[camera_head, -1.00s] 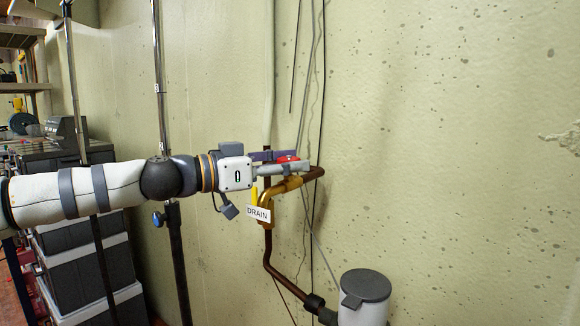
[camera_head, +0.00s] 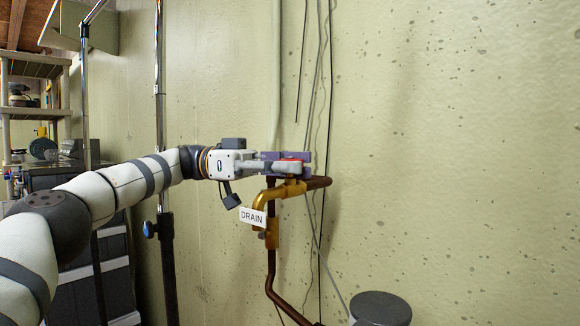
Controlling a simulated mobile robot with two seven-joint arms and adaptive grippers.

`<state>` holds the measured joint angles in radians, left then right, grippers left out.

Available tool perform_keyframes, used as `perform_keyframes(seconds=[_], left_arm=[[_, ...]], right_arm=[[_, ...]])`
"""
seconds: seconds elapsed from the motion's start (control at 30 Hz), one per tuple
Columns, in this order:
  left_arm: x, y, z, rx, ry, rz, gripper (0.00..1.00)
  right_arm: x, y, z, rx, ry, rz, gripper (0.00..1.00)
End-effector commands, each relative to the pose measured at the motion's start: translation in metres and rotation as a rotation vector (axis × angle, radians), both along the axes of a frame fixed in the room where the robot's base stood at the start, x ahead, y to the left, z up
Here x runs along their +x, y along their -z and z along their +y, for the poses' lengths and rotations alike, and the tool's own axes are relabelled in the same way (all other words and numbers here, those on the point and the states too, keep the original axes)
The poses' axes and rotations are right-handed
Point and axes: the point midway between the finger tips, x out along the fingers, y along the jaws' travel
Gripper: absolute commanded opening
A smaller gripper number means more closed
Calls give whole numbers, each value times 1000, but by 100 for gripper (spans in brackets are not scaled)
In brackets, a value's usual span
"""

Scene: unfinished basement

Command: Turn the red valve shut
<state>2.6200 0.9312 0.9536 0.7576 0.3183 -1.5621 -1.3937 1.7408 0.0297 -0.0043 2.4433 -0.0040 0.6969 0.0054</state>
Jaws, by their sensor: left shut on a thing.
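The red valve (camera_head: 291,159) sits on top of a brass fitting (camera_head: 288,188) on a brown pipe by the wall. Only a thin strip of its red shows between my fingers. My left gripper (camera_head: 290,163) comes in level from the left and is shut on the red valve, hiding most of it. A white tag reading DRAIN (camera_head: 252,217) hangs beside the brass fitting, below the gripper. My right gripper is not in view.
A grey-lidded canister (camera_head: 380,308) stands at the bottom right. A tall stand pole (camera_head: 161,110) is behind my left arm. Shelves and dark drawers (camera_head: 110,260) are at the left. Cables run down the wall behind the valve.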

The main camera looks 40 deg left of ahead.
Motion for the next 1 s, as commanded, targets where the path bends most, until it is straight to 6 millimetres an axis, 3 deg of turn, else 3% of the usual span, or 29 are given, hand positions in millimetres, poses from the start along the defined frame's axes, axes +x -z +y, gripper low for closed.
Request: perform_keyframes(seconds=[1.0], left_arm=[[0, 1, -1, 3, 106, 5, 5]], right_arm=[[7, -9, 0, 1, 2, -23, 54]])
